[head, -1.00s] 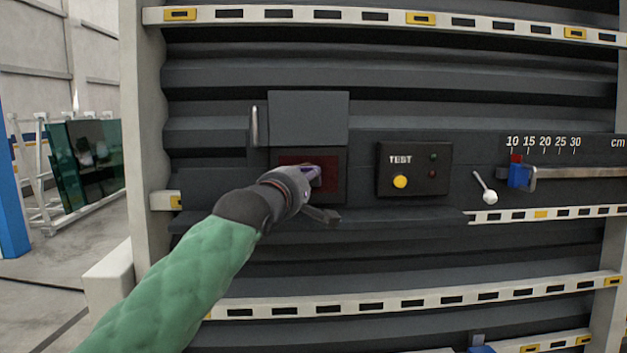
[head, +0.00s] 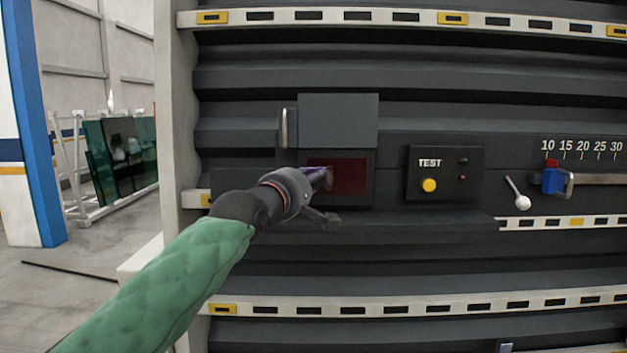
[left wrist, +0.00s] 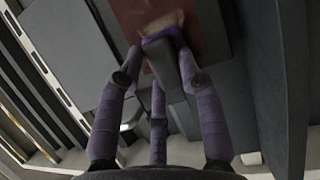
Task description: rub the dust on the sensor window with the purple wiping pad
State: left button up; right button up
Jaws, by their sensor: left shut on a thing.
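The sensor window (head: 350,177) is a dark red panel in a dark frame below a raised grey cover (head: 338,120). In the left wrist view the window (left wrist: 128,16) fills the top middle. My left gripper (head: 322,178) is at the window's left part, its fingers (left wrist: 158,72) shut on the purple wiping pad (left wrist: 176,34), which has a dark grey body. The pad is at the window face; whether it touches is hard to tell. A tan dust patch (left wrist: 168,19) shows just beyond the pad. The gripper hides the window's lower left. My right gripper is not in view.
A ledge (head: 400,226) juts out below the window. A TEST box (head: 445,174) with a yellow button is to the right, then a white-knobbed lever (head: 520,198) and a blue slider (head: 551,180) on a cm scale. A handle (head: 288,128) stands left of the cover.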

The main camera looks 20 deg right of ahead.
pick_arm(q)
jog(key=shift+r, duration=0.1)
jog(key=s+d, duration=0.1)
jog(key=d, duration=0.2)
jog(key=s+d+b, duration=0.1)
jog(key=d, duration=0.2)
jog(key=d+b, duration=0.1)
jog(key=d, duration=0.3)
jog(key=shift+s+d, duration=0.1)
jog(key=shift+s, duration=0.3)
dwell(0.6)
jog(key=a, duration=0.1)
jog(key=w+a, duration=0.1)
jog(key=a, duration=0.1)
jog(key=shift+a+b, duration=0.25)
jog(key=shift+b, duration=0.1)
jog(key=shift+a, duration=0.15)
jog(key=w+a, duration=0.2)
jog(key=a, duration=0.4)
jog(key=shift+a, duration=0.25)
dwell(0.3)
